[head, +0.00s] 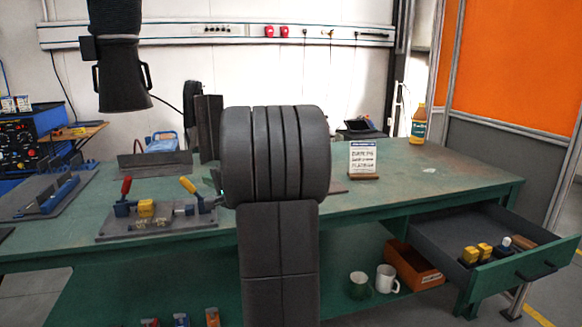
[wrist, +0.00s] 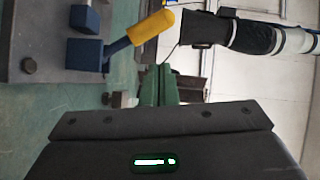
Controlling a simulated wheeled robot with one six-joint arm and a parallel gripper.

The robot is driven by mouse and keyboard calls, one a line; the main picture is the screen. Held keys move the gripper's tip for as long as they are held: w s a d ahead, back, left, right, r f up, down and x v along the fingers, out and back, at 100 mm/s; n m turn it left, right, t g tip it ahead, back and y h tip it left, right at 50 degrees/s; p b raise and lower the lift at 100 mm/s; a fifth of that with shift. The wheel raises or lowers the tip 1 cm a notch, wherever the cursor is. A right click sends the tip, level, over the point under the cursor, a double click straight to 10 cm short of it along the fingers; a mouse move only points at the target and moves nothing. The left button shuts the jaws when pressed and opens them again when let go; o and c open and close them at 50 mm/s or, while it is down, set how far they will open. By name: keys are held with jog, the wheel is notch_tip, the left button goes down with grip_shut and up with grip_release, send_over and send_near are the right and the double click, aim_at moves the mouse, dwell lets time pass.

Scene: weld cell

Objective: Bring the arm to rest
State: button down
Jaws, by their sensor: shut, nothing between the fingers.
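My arm (head: 275,155) stands folded as a dark grey block in the middle of the head view, in front of the workbench. It hides my gripper there. In the wrist view my gripper's dark body with a lit green strip fills the bottom, and its fingers (wrist: 159,72) show as two narrow green pieces close together, shut and empty. A yellow-handled clamp (wrist: 140,35) on a fixture plate appears to the upper left of the fingers, apart from them.
The green workbench (head: 440,178) holds a clamp fixture plate (head: 120,230), a sign (head: 363,158) and a bottle (head: 418,125). A drawer (head: 440,232) stands open at right with several items. A black extraction hood (head: 122,75) hangs at upper left. Mugs (head: 387,278) stand below the bench top.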

jog(key=d+f+m+t, duration=0.1)
jog(key=m, duration=0.1)
jog(key=d+f+m+t+y, duration=0.1)
jog(key=m, duration=0.1)
jog(key=w+d+f+m+t+y, duration=0.1)
jog(key=d+m, duration=0.1)
jog(key=m, duration=0.1)
jog(key=shift+w+d+f, duration=0.1)
jog(key=shift+s+d+f+y, duration=0.1)
jog(key=shift+s+d+y, duration=0.2)
jog(key=shift+s, duration=0.05)
